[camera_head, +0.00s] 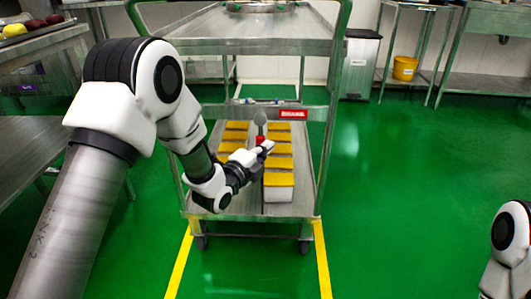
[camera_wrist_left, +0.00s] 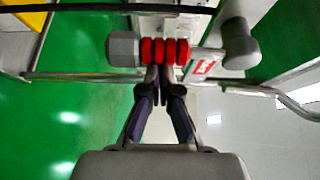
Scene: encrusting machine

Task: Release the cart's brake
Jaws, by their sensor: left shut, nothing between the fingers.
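The metal cart (camera_head: 325,60) stands ahead with green handle frames and two shelves. Its brake lever (camera_head: 261,118), with a grey rounded end and red part, shows at the middle of the cart's near side. In the left wrist view the lever has a red ribbed section (camera_wrist_left: 165,51) between a grey hexagonal piece (camera_wrist_left: 122,49) and a grey rounded knob (camera_wrist_left: 240,44). My left gripper (camera_head: 267,147) is at the lever, its fingertips (camera_wrist_left: 160,73) together and empty just beside the red section; whether they touch it is unclear. My right gripper is out of view.
Yellow-topped boxes (camera_head: 279,180) fill the cart's lower shelf around my left gripper. A red label (camera_head: 293,114) is on the cart's crossbar. Yellow floor lines (camera_head: 322,260) flank the cart. A table (camera_head: 35,150) stands at left; green floor (camera_head: 400,190) is open at right.

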